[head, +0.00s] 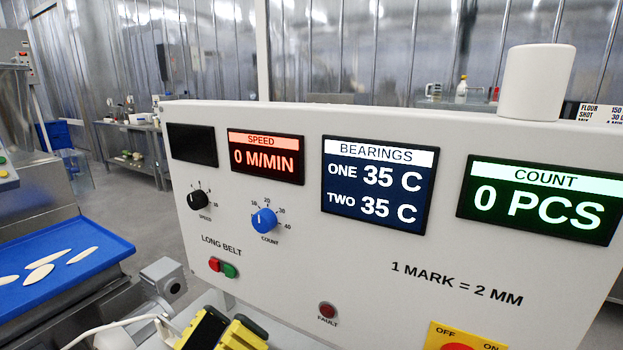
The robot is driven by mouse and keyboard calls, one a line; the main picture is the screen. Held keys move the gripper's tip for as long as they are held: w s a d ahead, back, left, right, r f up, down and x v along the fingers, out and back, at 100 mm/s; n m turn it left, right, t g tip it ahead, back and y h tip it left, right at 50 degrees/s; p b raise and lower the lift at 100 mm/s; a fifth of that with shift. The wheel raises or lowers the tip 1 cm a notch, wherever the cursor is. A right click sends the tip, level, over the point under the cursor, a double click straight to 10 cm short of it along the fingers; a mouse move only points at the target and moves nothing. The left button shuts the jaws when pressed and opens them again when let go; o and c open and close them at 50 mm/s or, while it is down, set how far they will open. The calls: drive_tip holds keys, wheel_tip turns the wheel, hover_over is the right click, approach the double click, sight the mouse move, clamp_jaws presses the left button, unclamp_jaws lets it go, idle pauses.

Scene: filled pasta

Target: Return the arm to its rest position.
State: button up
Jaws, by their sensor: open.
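Two yellow-and-black fingers, which look like those of my gripper (222,332), show at the bottom edge of the head view, below the control panel (300,262). They stand apart with nothing visible between them. Their lower parts and most of the arm are cut off by the picture edge. The panel is white and fills the middle and right. It reads speed 0 M/MIN, bearings 35 C each, and count 0 PCS.
A blue belt or tray (60,300) with several pale flat dough pieces lies at left. A grey motor-like block (163,280) sits between it and the panel. A white cylinder (537,82) rises at the panel's top right. Open floor (125,200) shows behind left.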

drive_tip(key=d+r+m+g+p, duration=0.1)
drive_tip(key=d+r+m+p, duration=0.2)
drive_tip(key=d+r+p, duration=0.6)
drive_tip(key=d+r+m+p, duration=0.2)
drive_tip(key=d+r+p, duration=0.2)
drive_tip(key=d, duration=0.8)
drive_tip(key=s+a+r+n+t+y+p, duration=0.25)
drive_tip(key=a+r+y, duration=0.35)
drive_tip(key=y, duration=0.4)
wheel_tip(320, 180, up, 35)
drive_tip(key=a+p, duration=0.1)
drive_tip(key=p, duration=3.5)
wheel_tip(320, 180, down, 54)
drive_tip(key=b, duration=5.3)
drive_tip(key=shift+w+n+t, duration=0.35)
drive_tip(key=shift+n, duration=0.1)
